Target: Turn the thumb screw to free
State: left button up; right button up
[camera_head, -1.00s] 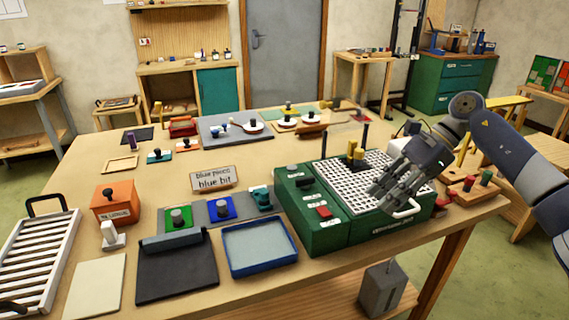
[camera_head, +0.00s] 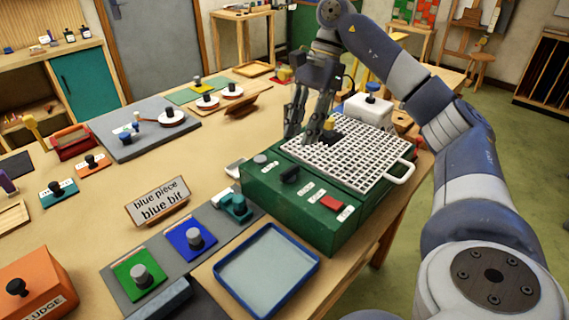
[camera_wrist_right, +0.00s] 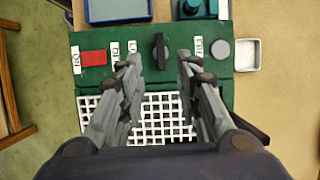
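The thumb screw looks to be the black winged knob (camera_head: 290,174) on top of the green machine (camera_head: 262,193). In the right wrist view the knob (camera_wrist_right: 160,50) stands between two small white labels; the right one (camera_wrist_right: 198,48) seems to read FREE. Its wing runs up and down in that view. My right gripper (camera_head: 302,136) points down over the machine's far left part, beside the white grid (camera_head: 345,152). In the wrist view its open fingers (camera_wrist_right: 159,62) lie either side of the knob's lower end; contact cannot be told. My left gripper is not in view.
A red switch (camera_head: 333,203) and a grey round button (camera_head: 260,159) sit on the same panel. A white handle (camera_head: 402,172) sticks out from the grid. A blue tray (camera_head: 266,268) and a teal piece (camera_head: 232,203) stand close by. A white box (camera_head: 367,108) stands behind.

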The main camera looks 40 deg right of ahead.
aim_at(290, 169)
jog(key=x, duration=0.3)
jog(key=shift+s+f, duration=0.15)
jog(key=shift+f, duration=0.2)
jog(key=x, duration=0.4)
jog(key=shift+a+r+p, duration=0.1)
jog(key=shift+a+p, duration=0.05)
jog(key=shift+p, duration=0.25)
jog(key=shift+a+f, duration=0.2)
jog(key=shift+f, duration=0.4)
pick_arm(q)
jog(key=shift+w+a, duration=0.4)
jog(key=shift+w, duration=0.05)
pick_arm(e)
grip_shut()
